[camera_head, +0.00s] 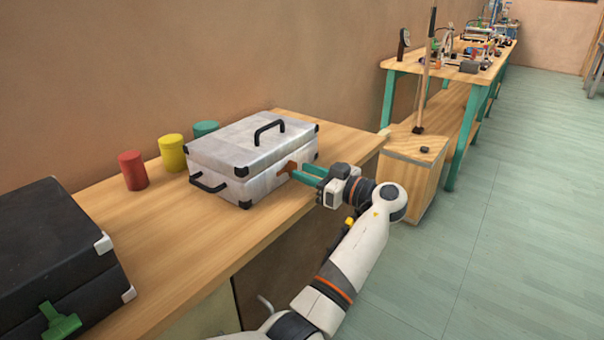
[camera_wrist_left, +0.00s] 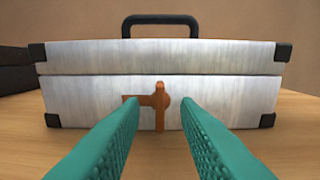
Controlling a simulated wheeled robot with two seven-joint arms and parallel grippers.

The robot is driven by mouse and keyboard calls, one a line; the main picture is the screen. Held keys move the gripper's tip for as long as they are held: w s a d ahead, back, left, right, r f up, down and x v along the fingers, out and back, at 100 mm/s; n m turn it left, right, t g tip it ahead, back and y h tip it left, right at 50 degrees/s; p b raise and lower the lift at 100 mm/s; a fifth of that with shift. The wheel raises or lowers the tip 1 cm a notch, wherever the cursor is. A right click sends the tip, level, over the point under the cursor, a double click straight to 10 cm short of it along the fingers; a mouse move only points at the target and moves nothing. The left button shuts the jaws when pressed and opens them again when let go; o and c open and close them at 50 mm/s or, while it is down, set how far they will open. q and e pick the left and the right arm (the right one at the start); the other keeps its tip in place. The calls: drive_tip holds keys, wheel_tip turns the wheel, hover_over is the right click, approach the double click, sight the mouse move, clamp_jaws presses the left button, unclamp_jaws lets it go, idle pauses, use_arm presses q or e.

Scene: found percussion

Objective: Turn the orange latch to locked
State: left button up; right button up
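The orange latch (camera_head: 286,169) is on the front face of the silver case (camera_head: 238,138), which lies closed on the wooden bench. In the left wrist view the latch (camera_wrist_left: 160,101) has a round part, a lever pointing left and a narrow part hanging down. My left gripper (camera_head: 304,173) is in front of the latch. Its green fingers (camera_wrist_left: 160,108) are open and apart, with the latch showing between them. The lever's left end is close to the left fingertip; I cannot tell whether they touch. My right gripper is not in view.
A black case (camera_head: 55,250) with a green latch (camera_head: 60,322) lies at the near left. A wooden box (camera_head: 412,180) with an upright rod stands beyond the bench.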

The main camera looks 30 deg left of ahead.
use_arm(q)
drive_tip(key=shift+a, duration=0.9)
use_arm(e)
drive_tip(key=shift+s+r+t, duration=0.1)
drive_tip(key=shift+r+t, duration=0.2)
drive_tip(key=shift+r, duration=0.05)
use_arm(q)
drive_tip(key=shift+c, duration=0.3)
clamp_jaws()
